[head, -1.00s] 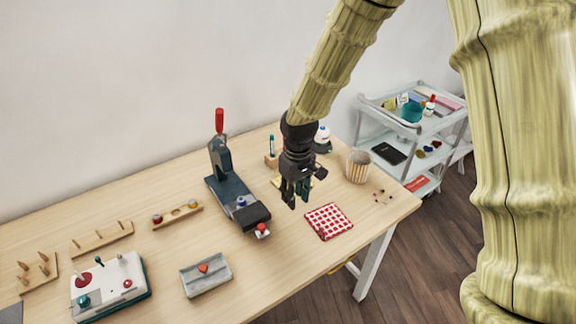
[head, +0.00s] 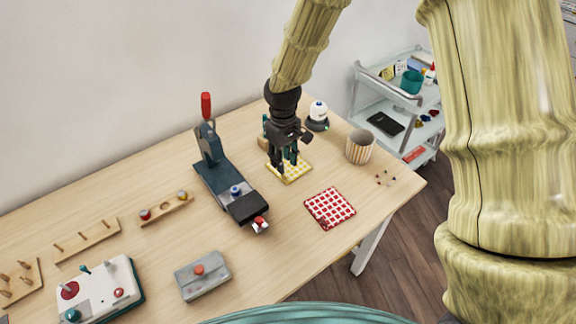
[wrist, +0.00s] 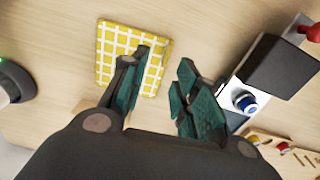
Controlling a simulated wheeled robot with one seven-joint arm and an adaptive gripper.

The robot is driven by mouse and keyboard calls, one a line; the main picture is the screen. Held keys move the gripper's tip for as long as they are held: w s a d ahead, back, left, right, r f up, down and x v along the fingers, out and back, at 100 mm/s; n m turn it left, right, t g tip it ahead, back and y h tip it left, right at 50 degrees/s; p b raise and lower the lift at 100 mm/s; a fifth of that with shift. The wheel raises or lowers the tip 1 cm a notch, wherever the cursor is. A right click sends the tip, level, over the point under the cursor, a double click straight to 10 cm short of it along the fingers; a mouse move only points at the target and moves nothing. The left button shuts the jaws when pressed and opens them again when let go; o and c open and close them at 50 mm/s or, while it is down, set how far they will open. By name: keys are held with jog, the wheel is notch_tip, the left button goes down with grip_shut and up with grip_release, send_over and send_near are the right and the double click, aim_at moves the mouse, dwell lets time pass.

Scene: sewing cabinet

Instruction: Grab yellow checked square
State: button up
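The yellow checked square (head: 290,170) lies flat on the wooden table, behind the red checked square (head: 330,208). My gripper (head: 284,166) is over the yellow square's left part in the head view and hides some of it. In the wrist view the yellow square (wrist: 130,58) is at the upper left, and one finger overlaps its lower right edge. My gripper (wrist: 162,85) is open, with nothing between its green fingers. The fingertips appear to be above the cloth; the exact height cannot be told.
A dark press with a red handle (head: 206,106) stands left of my gripper. A striped cup (head: 360,147) and a white-topped dark round object (head: 318,115) stand to the right. A grey box (head: 202,275) is near the front edge. A trolley (head: 375,78) stands beyond the table.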

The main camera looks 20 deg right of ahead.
aim_at(291, 173)
jog(key=shift+s+f, duration=0.35)
jog(key=shift+s, duration=0.15)
jog(key=f, duration=0.3)
jog(key=shift+w+a+f+p, duration=0.15)
jog(key=shift+w+p, duration=0.1)
jog(key=shift+p, duration=0.15)
jog(key=shift+s+f, duration=0.2)
jog(key=shift+f, duration=0.05)
jog(key=shift+w+f, duration=0.1)
jog(key=shift+c, duration=0.2)
grip_shut()
